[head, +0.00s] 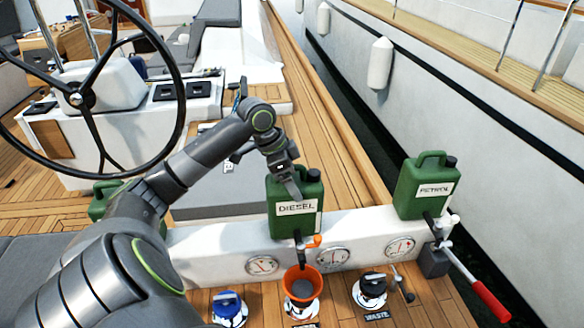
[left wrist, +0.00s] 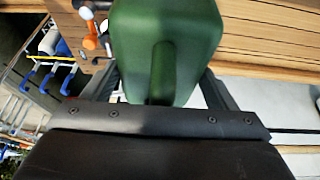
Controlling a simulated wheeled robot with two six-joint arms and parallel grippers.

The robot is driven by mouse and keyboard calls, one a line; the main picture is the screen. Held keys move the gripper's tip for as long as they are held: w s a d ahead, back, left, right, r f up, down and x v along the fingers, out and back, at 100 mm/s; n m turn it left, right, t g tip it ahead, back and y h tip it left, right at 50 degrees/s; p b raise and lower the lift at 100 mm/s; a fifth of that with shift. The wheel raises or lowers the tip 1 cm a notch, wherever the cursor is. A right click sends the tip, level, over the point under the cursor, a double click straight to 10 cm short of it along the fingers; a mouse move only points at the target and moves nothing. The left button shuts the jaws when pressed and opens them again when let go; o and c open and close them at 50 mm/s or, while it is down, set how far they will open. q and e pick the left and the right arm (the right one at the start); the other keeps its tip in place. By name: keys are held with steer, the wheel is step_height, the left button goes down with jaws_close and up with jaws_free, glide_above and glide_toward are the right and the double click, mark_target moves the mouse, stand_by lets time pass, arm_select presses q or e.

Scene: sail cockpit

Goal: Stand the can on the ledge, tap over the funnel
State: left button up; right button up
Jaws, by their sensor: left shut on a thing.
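The green can labelled DIESEL (head: 296,209) stands upright at the white ledge (head: 225,243), its tap (head: 302,247) with an orange handle pointing down over the orange funnel (head: 304,284). My left gripper (head: 293,184) is shut on the diesel can from behind and above. In the left wrist view the can (left wrist: 167,40) fills the space between the fingers. Whether the can's base rests fully on the ledge is hard to tell. My right gripper is not in view.
Round gauges (head: 333,257) are set in the ledge's front. A blue-capped filler (head: 228,308) and a black-capped filler (head: 372,289) flank the funnel. A red-handled lever (head: 490,300) sticks out at right. Another green can (head: 105,200) is partly hidden behind my left arm. A steering wheel (head: 178,75) stands at upper left.

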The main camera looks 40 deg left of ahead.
arm_select(q)
steer(key=shift+d, duration=0.1)
steer(key=o, duration=2)
steer(key=shift+s, duration=0.1)
steer(key=shift+a+r, duration=0.2)
steer(key=shift+r, duration=0.25)
steer(key=b+v, duration=0.1)
steer(key=v, duration=0.9)
steer(key=shift+s+b, duration=0.1)
steer(key=shift+b, duration=0.25)
steer(key=shift+s+r, duration=0.2)
steer(key=shift+r, duration=0.35)
